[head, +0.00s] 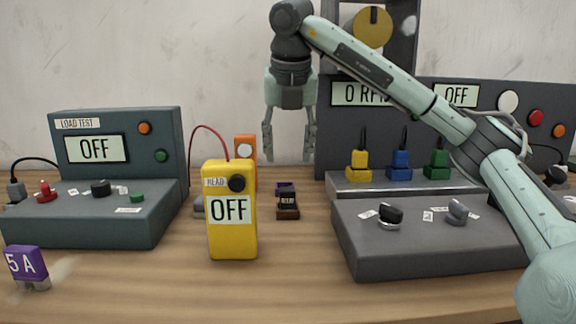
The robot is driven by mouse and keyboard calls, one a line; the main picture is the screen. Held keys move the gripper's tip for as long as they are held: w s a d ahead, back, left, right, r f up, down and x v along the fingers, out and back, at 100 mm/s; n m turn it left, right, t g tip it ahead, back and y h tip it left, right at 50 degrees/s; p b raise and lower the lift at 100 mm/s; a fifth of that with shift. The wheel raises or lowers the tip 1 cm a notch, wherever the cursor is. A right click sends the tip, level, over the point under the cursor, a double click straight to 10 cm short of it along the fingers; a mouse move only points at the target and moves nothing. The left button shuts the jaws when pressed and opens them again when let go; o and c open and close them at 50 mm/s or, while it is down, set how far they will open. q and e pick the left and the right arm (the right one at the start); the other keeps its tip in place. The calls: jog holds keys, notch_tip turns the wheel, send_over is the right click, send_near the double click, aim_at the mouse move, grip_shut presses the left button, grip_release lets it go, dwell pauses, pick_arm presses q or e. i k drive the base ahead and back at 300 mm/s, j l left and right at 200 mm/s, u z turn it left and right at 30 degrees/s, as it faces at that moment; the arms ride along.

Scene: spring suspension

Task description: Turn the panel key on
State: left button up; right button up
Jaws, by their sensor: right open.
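My right gripper (288,156) hangs fingers down in the middle of the view, open and empty. It is above the back of the table, left of the dark panel (345,140), whose displays read "OFF" and a partly hidden "0 RP…". In front of this panel a low grey console (375,250) carries a black round knob (390,215) and a grey upright key-like switch (458,211). The small labels beside them are too small to read, so I cannot tell for sure which is the panel key. The gripper is well away from both. My left gripper is not in view.
A yellow meter (231,235) reading "OFF" stands mid-table. A load test box (120,140) is at left, with a purple "5 A" fuse (28,265) in front. Yellow, blue (400,165) and green plugs stand behind the console. My right arm crosses above the console.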

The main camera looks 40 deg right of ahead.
aim_at(391, 218)
jog(key=k+j, duration=0.8)
jog(key=k, duration=0.05)
